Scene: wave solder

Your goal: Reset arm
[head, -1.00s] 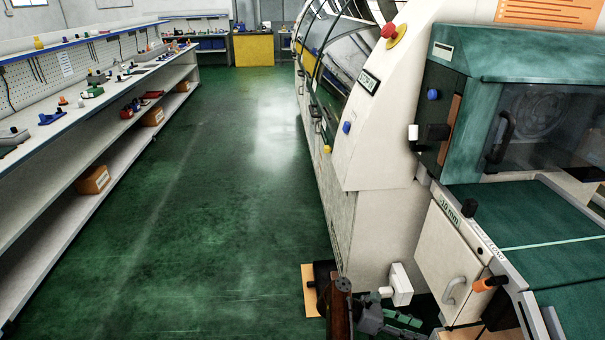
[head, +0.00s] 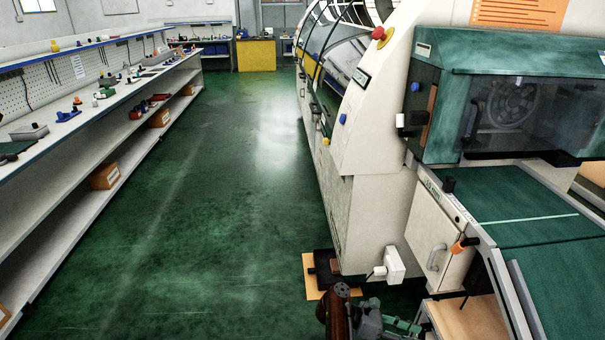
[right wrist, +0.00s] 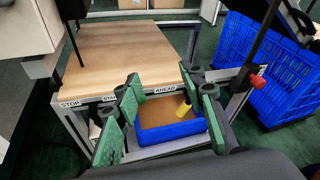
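My right gripper (right wrist: 165,110) shows in the right wrist view with its two green fingers spread wide apart. A blue bin (right wrist: 175,132) with a brown bottom and a yellow item (right wrist: 183,107) appears between and beyond the fingers. I cannot tell whether any finger touches the bin. In the head view, part of my right arm and a green gripper part (head: 402,327) show at the bottom edge. My left arm and gripper are not in view.
A wooden table top (right wrist: 140,55) with edge labels lies ahead of the right gripper; a blue crate (right wrist: 262,70) stands right. In the head view, the wave solder machine (head: 370,200) fills the right side. Shelving (head: 130,150) runs along the left, with clear green floor between.

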